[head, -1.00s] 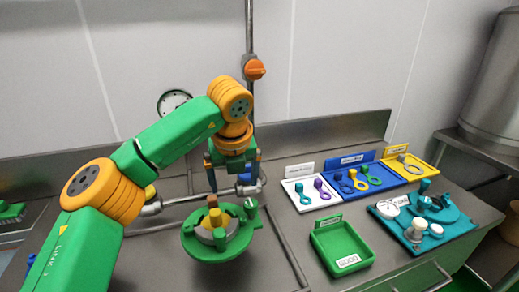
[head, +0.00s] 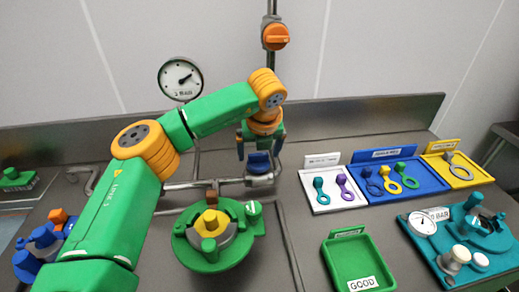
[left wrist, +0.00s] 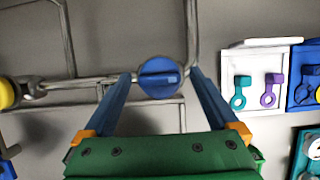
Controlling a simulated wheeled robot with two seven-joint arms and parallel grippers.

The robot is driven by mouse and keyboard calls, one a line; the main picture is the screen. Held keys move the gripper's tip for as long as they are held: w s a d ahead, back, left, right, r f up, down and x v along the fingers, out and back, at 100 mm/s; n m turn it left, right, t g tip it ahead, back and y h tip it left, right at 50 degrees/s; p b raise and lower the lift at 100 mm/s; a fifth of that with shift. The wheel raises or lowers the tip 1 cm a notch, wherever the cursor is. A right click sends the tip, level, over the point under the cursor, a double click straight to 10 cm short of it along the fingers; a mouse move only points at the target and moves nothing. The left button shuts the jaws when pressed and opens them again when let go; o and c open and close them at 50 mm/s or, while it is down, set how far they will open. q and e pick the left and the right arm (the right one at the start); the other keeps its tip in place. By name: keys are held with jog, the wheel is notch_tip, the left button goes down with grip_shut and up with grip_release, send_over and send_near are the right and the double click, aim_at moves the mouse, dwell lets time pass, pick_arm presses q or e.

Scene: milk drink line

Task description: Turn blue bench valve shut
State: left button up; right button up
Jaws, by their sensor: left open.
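The blue bench valve (head: 259,162) is a round blue knob on the steel pipe behind the green round fixture. In the left wrist view the blue knob (left wrist: 158,84) lies between the fingertips, its raised bar roughly horizontal with a pale mark at the right end. My left gripper (head: 260,153) is open, with one finger to each side of the knob. In the left wrist view the open fingers of my left gripper (left wrist: 160,76) show a gap on both sides of the knob. I cannot tell how deep they reach around it. My right gripper is not in view.
A green round fixture (head: 184,248) with a yellow knob stands in front of the pipe. An orange valve (head: 275,36) is on the upright pipe, near a gauge (head: 180,78). Tool trays, a green GOOD tray (head: 338,272) and a teal board (head: 424,250) fill the right.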

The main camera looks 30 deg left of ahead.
pick_arm(q)
jog(key=shift+s+r, duration=0.1)
jog(key=shift+s, duration=0.05)
jog(key=c, duration=1.4)
